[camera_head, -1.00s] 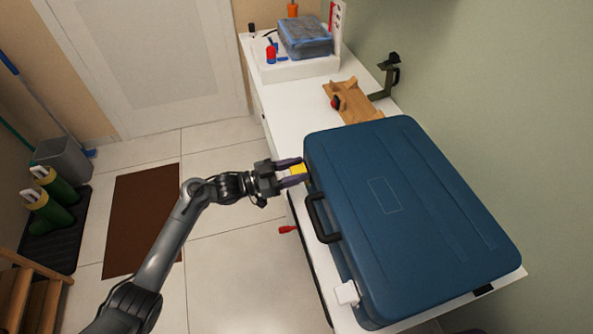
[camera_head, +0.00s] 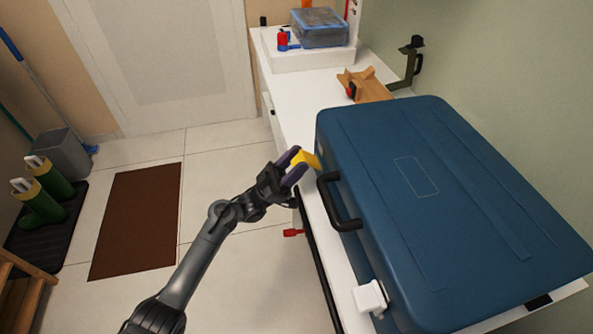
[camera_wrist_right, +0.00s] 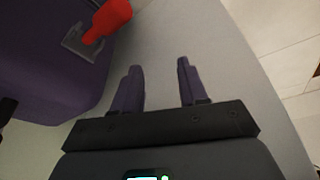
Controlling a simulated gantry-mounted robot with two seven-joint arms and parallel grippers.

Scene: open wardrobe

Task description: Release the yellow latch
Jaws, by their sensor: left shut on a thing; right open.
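The yellow latch (camera_head: 308,158) is at the far end of the front side of a closed blue suitcase (camera_head: 470,210), beyond the black handle (camera_head: 340,205). My left gripper (camera_head: 297,162) is shut on the yellow latch, its purple fingers on either side of it. The latch looks tilted outward from the case. A white latch (camera_head: 370,297) is at the near end of the same side. My right gripper (camera_wrist_right: 158,70) shows only in the right wrist view, open with nothing between its fingers.
The suitcase lies on a white worktop (camera_head: 300,95). A wooden piece (camera_head: 365,86), a dark clamp-like stand (camera_head: 412,62) and a blue box (camera_head: 320,28) are behind it. A red handle (camera_wrist_right: 112,15) is near my right gripper.

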